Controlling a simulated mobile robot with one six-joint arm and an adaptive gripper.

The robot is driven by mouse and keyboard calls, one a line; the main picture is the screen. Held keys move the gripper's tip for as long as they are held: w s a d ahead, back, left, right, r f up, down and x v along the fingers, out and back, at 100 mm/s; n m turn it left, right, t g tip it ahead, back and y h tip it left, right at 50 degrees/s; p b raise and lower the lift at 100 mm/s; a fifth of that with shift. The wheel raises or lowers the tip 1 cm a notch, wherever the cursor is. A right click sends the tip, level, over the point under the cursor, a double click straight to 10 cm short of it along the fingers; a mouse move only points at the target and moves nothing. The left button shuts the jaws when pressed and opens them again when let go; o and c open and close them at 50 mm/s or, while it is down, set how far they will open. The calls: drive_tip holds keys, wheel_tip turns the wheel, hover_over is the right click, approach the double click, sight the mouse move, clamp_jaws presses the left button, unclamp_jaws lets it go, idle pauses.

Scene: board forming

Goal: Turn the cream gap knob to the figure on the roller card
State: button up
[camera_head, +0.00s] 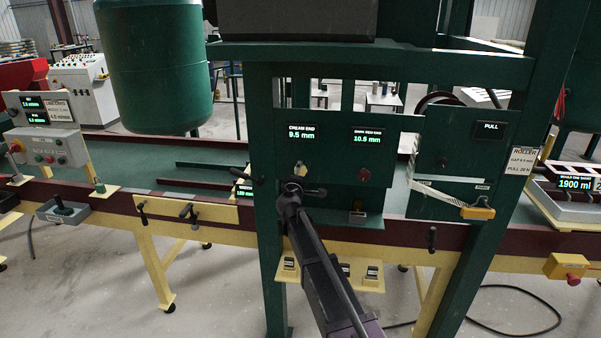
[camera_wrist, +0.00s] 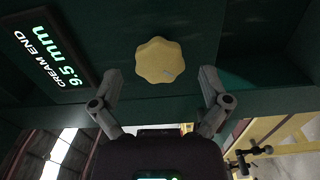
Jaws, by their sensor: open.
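The cream gap knob (camera_wrist: 160,60) is a lobed knob on the green panel in the wrist view. In the head view the knob (camera_head: 300,169) is small, just above my gripper (camera_head: 302,190). My gripper is open, its two fingers spread to the left and right below the knob in the wrist view; I cannot tell whether they touch it. The cream end display (camera_head: 302,134) reads 9.5 mm, and it also shows in the wrist view (camera_wrist: 47,62). The roller card (camera_head: 521,161) hangs at the right; its gap figure is too small to read surely.
A dark red knob (camera_head: 364,174) sits right of the cream one, under a display (camera_head: 367,137) reading 10.5 mm. Green uprights frame the panel. A yellow handle (camera_head: 478,212) and a pull display (camera_head: 490,129) are to the right.

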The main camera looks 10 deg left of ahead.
drive_tip(key=s, duration=0.9)
drive_tip(key=shift+s+a, duration=0.2)
drive_tip(key=shift+s, duration=0.2)
drive_tip(key=s+d+f+m+g+h, duration=0.2)
drive_tip(key=s+d+f+m+g, duration=0.15)
drive_tip(key=d, duration=0.45)
drive_tip(key=s+d+f+m+g+h, duration=0.2)
drive_tip(key=s+d+f+m+g, duration=0.15)
drive_tip(key=d, duration=0.55)
drive_tip(key=s+d+f+m+g+h, duration=0.25)
drive_tip(key=d+f+m, duration=0.2)
drive_tip(key=d, duration=0.35)
drive_tip(key=s+d+f+m+g+y, duration=0.2)
drive_tip(key=s+f+g+y, duration=0.1)
drive_tip(key=s, duration=0.7)
drive_tip(key=s+d+f+m+g+y, duration=0.3)
drive_tip(key=s+f+g+y, duration=0.1)
drive_tip(key=s, duration=0.6)
drive_tip(key=shift+g, duration=0.75)
